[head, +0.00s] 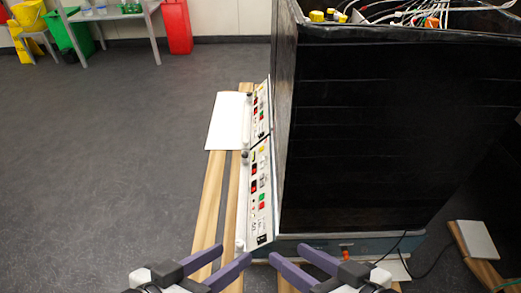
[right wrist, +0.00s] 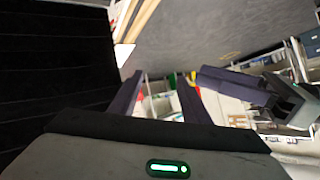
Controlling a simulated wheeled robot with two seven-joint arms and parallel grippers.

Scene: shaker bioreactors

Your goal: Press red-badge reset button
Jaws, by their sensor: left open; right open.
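Two white control panels run along the left side of a tall black shaker unit (head: 390,130) in the head view. The nearer panel (head: 265,220) and the farther panel (head: 249,128) carry small red, green, black and yellow parts. Which one is the red-badge reset button is too small to tell. My left gripper (head: 235,254) is open and empty at the bottom, near the nearer panel's lower end. My right gripper (head: 287,252) is open and empty to its right, by the unit's base; its fingers also show in the right wrist view (right wrist: 160,74).
Wooden rails (head: 209,210) lie on the floor left of the panels, with a white board (head: 226,121) across them. A red bin (head: 177,26) and a table stand far left. The grey floor (head: 110,150) is clear.

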